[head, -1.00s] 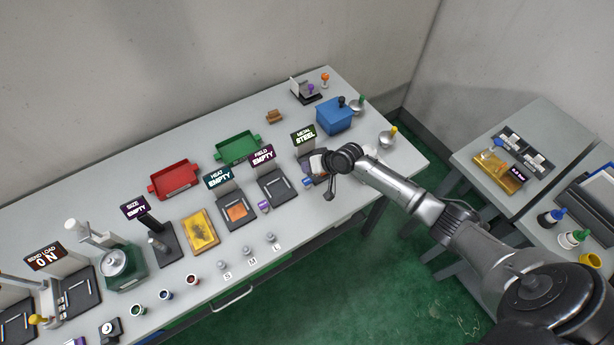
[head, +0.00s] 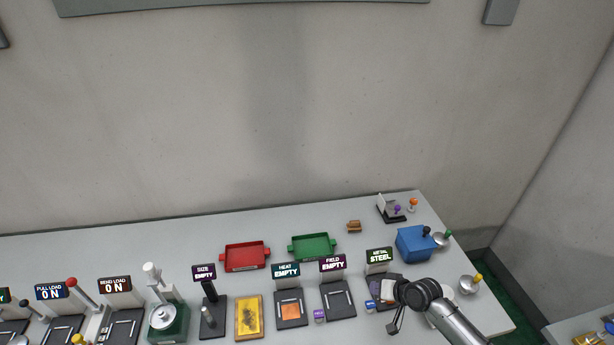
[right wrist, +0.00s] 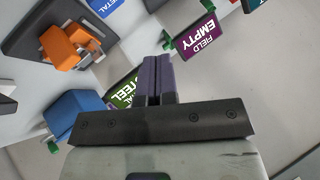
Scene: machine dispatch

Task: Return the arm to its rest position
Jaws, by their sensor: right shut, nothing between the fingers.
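My right arm comes in from the lower right in the head view. Its gripper (head: 377,287) is over the metal station, whose sign (head: 380,256) reads STEEL. The gripper hides much of that station's pad. In the right wrist view the two dark purple fingers (right wrist: 157,78) are pressed together with nothing between them. My left gripper is not in view.
The field station (head: 338,300) is to the left. Green (head: 312,247) and red (head: 245,256) trays stand further back.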

